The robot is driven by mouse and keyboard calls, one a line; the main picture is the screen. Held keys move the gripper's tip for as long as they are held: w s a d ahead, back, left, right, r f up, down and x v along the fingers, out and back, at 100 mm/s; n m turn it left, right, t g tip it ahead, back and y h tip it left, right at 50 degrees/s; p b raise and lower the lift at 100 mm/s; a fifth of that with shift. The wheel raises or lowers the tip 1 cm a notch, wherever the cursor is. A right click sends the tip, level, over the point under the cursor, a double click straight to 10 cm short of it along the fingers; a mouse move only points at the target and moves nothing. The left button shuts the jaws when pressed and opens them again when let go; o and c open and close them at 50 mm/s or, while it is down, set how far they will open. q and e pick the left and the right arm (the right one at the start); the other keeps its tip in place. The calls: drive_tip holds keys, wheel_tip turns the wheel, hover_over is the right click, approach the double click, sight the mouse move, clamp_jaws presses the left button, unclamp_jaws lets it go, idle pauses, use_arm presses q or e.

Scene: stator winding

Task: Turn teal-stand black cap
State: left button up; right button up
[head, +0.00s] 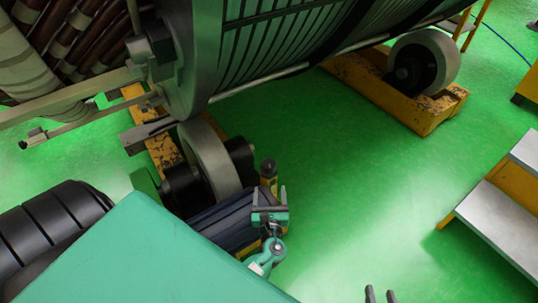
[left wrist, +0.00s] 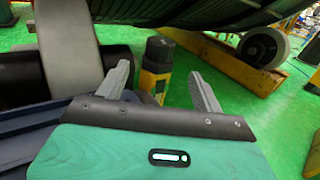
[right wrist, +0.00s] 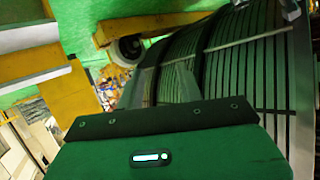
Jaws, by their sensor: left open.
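A black cap (head: 268,164) tops a short yellow post (head: 269,184) beside the roller. In the left wrist view the black cap (left wrist: 159,49) and yellow post (left wrist: 156,80) show between my left fingers, nearer the left finger, apparently beyond the fingertips. My left gripper (head: 270,192) is open and empty, just in front of the post, with its fingers pointing towards it; it also shows in the left wrist view (left wrist: 163,85). I see no teal stand under this cap.
A large grey ribbed cylinder (head: 290,35) rests above on a pale roller (head: 210,158) and a second roller (head: 425,62) on a yellow beam (head: 375,95). A dark blue block (head: 225,222) lies left of my left gripper. Green floor is clear to the right, up to grey steps (head: 500,215).

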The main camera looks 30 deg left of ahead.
sight(272, 160)
use_arm(q)
drive_tip(key=b+x, duration=0.1)
drive_tip(key=x, duration=1.1)
drive_tip(key=shift+w+a, duration=0.1)
drive_tip(key=shift+w, duration=0.25)
drive_tip(key=shift+w+a, duration=0.35)
drive_tip(key=shift+w, duration=0.05)
use_arm(e)
drive_tip(key=shift+w+a+r+t+y, duration=0.25)
drive_tip(key=shift+r+t, duration=0.3)
drive_tip(key=shift+t, duration=0.05)
drive_tip(key=shift+w+a+r+t+y, duration=0.25)
drive_tip(key=shift+r+t, duration=0.3)
drive_tip(key=shift+t, duration=0.05)
use_arm(q)
drive_tip(key=c, duration=1)
drive_tip(key=shift+m+t+h, duration=0.4)
drive_tip(key=shift+m+h, duration=0.1)
drive_tip(key=shift+h, duration=0.2)
